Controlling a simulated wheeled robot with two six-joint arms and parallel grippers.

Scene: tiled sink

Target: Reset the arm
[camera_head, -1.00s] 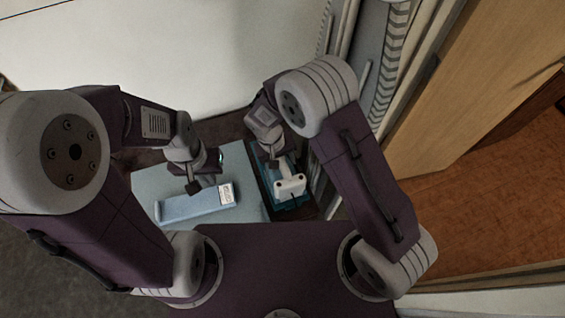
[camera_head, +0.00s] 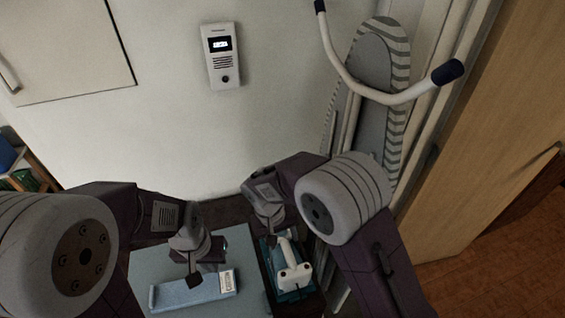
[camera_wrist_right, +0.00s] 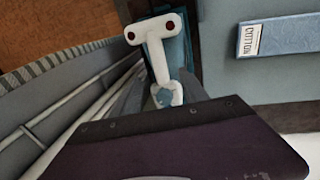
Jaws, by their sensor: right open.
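My left gripper (camera_head: 194,277) hangs over a pale blue surface (camera_head: 165,265), close to a light blue box (camera_head: 170,294) with a white label. Its jaws are too small and dark to read. My right gripper (camera_head: 270,238) is open, pointing down beside a white T-shaped object (camera_head: 292,273) over a teal base (camera_head: 268,258). In the right wrist view, the T-shaped object (camera_wrist_right: 156,50) lies beyond the dark gripper body (camera_wrist_right: 180,145), and the blue box (camera_wrist_right: 285,38) marked "COTTON" lies at the upper right.
A white wall intercom (camera_head: 222,57) hangs above the work area. A striped ironing board (camera_head: 375,80) and a white curved bar (camera_head: 385,97) stand at the right, close to my right arm. A wooden panel (camera_head: 480,130) stands further right. A small shelf (camera_head: 22,175) is at the left.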

